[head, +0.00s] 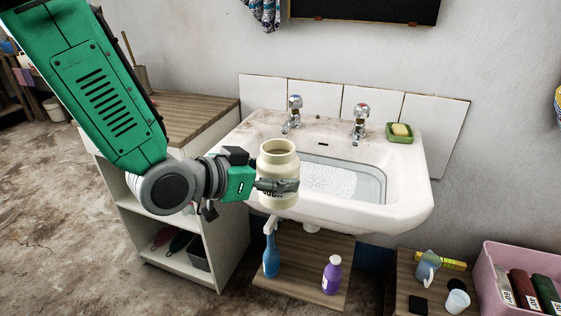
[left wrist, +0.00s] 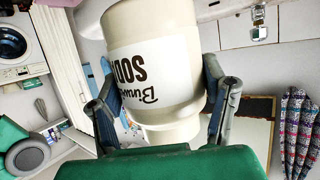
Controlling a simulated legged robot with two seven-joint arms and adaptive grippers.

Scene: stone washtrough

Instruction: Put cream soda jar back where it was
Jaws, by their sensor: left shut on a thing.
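The cream soda jar (head: 278,160) is held upright in front of the washbasin in the head view. My left gripper (head: 277,187) is shut around its lower part. In the left wrist view the jar (left wrist: 152,38) fills the top middle, upside down in the picture, with the letters "SODA" partly readable on a white label. The left gripper's fingers (left wrist: 163,98) press on both sides of it. No lid shows on the jar in the head view. My right gripper is not in either view.
The white basin (head: 410,195) with two taps lies behind the jar. A green soap dish (head: 400,133) sits on its rim. A wooden-topped shelf unit (head: 190,113) stands left. Below are a blue spray bottle (head: 271,252), a purple bottle (head: 331,274) and a pink crate (head: 490,285).

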